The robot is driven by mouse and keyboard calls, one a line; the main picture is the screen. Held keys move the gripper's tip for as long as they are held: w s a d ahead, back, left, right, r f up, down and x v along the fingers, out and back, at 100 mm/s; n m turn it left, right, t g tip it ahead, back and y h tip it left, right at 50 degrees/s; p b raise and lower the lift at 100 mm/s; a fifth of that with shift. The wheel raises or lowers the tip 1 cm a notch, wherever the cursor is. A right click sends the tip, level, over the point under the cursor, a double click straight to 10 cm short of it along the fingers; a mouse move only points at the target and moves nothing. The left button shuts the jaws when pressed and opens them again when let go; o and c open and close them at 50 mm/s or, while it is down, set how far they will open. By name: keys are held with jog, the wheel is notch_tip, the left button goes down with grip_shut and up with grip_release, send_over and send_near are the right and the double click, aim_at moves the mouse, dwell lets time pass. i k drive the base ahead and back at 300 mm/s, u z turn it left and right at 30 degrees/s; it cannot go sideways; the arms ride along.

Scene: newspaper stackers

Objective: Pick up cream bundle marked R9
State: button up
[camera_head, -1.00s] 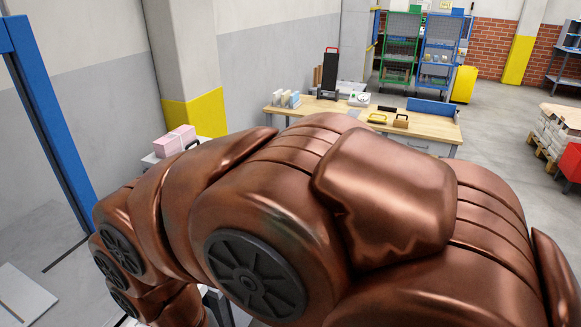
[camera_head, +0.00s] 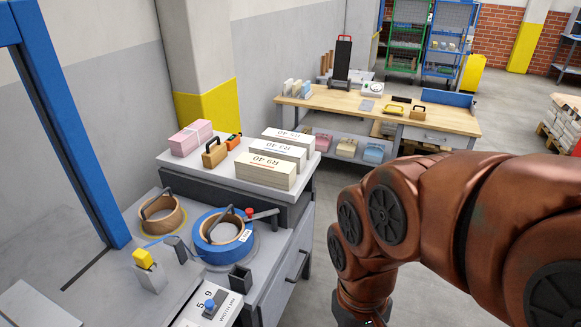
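The cream bundle marked R9 (camera_head: 265,171) lies flat on a raised grey-white shelf top (camera_head: 228,165) at the left. The middle cream bundle (camera_head: 279,149) and the far cream bundle (camera_head: 289,137) carry similar labels. My gripper is not seen; my copper arm runs down to the bottom edge, to the right of and apart from the bundles.
A wooden workbench (camera_head: 385,110) stands behind. A blue post (camera_head: 70,130) rises at left.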

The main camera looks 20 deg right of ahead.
aim_at(266, 171)
jog(key=z, duration=0.5)
jog(key=k, duration=0.6)
jog(key=z, duration=0.35)
jog(key=i, duration=0.65)
jog(key=u, duration=1.15)
jog(key=i, duration=0.7)
jog(key=u, duration=0.85)
